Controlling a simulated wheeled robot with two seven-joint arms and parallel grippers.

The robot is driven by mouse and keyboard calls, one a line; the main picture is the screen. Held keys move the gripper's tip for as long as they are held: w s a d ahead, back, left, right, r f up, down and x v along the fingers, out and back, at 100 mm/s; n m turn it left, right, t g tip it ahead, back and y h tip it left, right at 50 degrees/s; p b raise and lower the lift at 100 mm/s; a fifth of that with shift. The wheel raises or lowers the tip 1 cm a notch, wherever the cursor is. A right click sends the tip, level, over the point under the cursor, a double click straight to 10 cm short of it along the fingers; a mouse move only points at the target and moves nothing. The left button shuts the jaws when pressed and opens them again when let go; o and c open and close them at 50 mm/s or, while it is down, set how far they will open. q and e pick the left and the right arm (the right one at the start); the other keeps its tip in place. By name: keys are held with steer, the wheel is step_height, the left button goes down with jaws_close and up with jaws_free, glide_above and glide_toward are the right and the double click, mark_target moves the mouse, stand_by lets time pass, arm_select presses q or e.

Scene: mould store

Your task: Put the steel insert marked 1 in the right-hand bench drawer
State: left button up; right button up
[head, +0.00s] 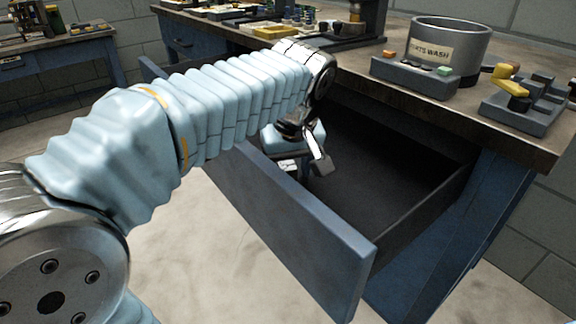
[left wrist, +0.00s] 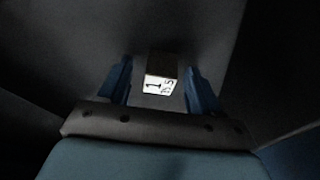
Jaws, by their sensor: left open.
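The steel insert (left wrist: 162,74) shows in the left wrist view as a small dark block with a white label reading 1. It lies between the two blue fingers of my left gripper (left wrist: 160,88), with a gap on each side. In the head view my left gripper (head: 306,164) is open and reaches down into the pulled-out bench drawer (head: 290,232), behind its blue front. I cannot clearly make out the insert there. The dark surface around it in the wrist view looks like the drawer floor. My right gripper is not in view.
The bench top (head: 440,110) above the drawer holds a grey parts wash tub (head: 446,48) and grey blocks with coloured pieces (head: 525,98). The drawer floor (head: 375,160) to the right of my gripper looks clear. Another bench (head: 50,52) stands at the far left.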

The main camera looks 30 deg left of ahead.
arm_select(q)
steer(key=shift+r, duration=0.2)
steer(key=p+v, duration=0.3)
steer(key=v, duration=0.9)
